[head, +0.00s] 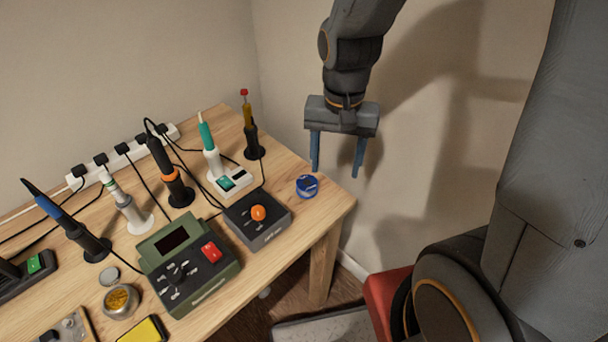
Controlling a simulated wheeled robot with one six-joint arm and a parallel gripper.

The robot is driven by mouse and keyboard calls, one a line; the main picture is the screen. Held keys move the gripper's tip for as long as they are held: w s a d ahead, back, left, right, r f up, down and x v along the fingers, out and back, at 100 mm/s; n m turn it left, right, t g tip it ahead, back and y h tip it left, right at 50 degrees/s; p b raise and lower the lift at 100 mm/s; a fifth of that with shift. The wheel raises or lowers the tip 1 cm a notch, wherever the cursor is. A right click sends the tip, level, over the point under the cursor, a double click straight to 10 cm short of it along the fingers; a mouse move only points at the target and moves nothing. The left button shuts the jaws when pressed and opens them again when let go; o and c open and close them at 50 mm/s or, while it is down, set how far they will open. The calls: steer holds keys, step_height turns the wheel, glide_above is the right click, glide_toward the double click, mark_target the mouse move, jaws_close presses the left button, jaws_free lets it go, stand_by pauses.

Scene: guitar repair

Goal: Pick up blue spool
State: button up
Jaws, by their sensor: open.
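The blue spool (307,187) is small and round, with a pale patch on its top. It lies on the wooden table near the right corner, to the right of the dark control box with the orange knob. My gripper (336,174) points down with its two blue fingers spread apart and nothing between them. In the head view the left fingertip shows just above and right of the spool, and the right fingertip shows beyond the table's right edge. The fingers look apart from the spool, but their exact height above the table cannot be told.
Left of the spool stand the dark control box (257,218) and a green station (188,262). Soldering irons in stands, including a yellow one (250,130), line the back with trailing cables. A white power strip (122,155) runs along the wall. The table's right corner (340,205) is bare.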

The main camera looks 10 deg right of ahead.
mark_target(307, 182)
steer(key=w+a+m+p, duration=0.1)
steer(key=a+m, duration=0.1)
steer(key=w+a+m+p, duration=0.2)
steer(key=a, duration=0.1)
steer(key=shift+w+f+m, duration=0.1)
steer(key=shift+w+m, duration=0.1)
steer(key=shift+m, duration=0.2)
steer(key=shift+a+f, duration=0.15)
steer(key=shift+m, duration=0.3)
steer(key=shift+w+f+p, duration=0.15)
steer(key=shift+f+p, duration=0.35)
steer(key=shift+f, duration=1.45)
steer(key=shift+w+f+p, duration=0.15)
steer(key=shift+f+p, duration=0.35)
steer(key=shift+f, duration=1.45)
steer(key=shift+c, duration=0.2)
steer(key=c, duration=1)
